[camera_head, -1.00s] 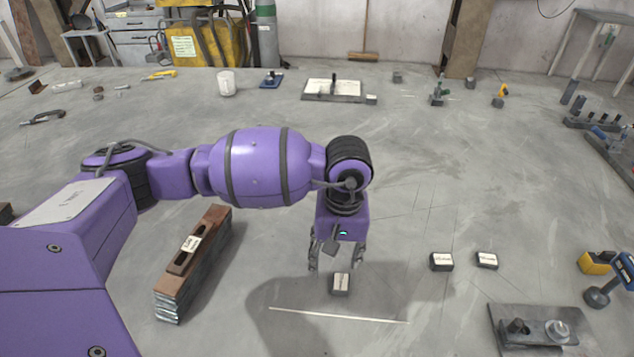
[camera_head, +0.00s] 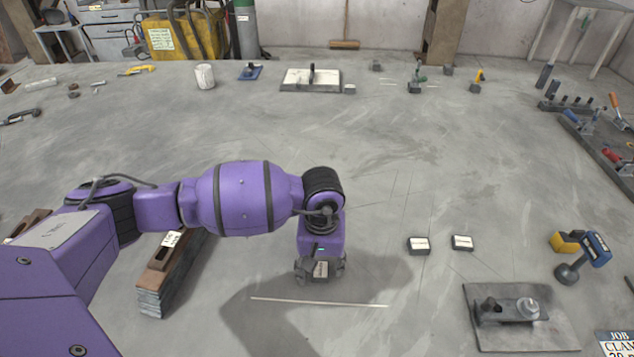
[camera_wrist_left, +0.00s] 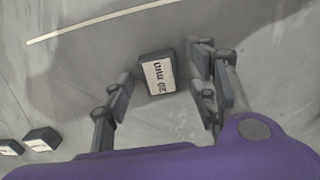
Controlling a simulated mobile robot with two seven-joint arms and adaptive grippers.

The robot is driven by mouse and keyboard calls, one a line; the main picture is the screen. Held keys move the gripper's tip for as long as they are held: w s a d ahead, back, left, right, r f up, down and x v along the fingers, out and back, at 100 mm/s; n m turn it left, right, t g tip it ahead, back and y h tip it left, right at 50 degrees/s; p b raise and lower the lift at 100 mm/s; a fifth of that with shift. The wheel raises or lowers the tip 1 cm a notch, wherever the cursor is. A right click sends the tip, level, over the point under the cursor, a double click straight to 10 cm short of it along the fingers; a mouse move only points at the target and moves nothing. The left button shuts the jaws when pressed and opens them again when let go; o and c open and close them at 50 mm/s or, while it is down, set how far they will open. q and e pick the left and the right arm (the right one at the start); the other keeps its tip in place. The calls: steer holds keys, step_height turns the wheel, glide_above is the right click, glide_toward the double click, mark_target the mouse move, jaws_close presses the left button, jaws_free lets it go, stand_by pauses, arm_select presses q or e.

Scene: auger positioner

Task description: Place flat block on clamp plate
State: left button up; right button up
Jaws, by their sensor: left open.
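A small dark block (camera_head: 320,270) with a white label lies on the grey floor surface. In the left wrist view the block (camera_wrist_left: 157,76) shows a "20 mm" label. My left gripper (camera_head: 320,264) is open just above and around it, with a finger on either side; in the left wrist view its fingertips (camera_wrist_left: 160,64) show gaps to the block. I cannot tell whether this is the flat block. The grey clamp plate (camera_head: 545,337), bearing a knob and a bar, lies at the lower right. My right gripper is not in view.
Two more labelled blocks (camera_head: 419,245) (camera_head: 462,242) lie between my gripper and the plate. A yellow-and-blue tool (camera_head: 595,248) stands beyond the plate. A stack of long bars (camera_head: 165,280) lies left of my gripper. A thin pale strip (camera_head: 318,302) lies in front.

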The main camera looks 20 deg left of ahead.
arm_select(q)
steer(key=shift+c, duration=0.5)
steer(key=shift+c, duration=1.3)
jaws_close()
steer(key=shift+w, duration=0.1)
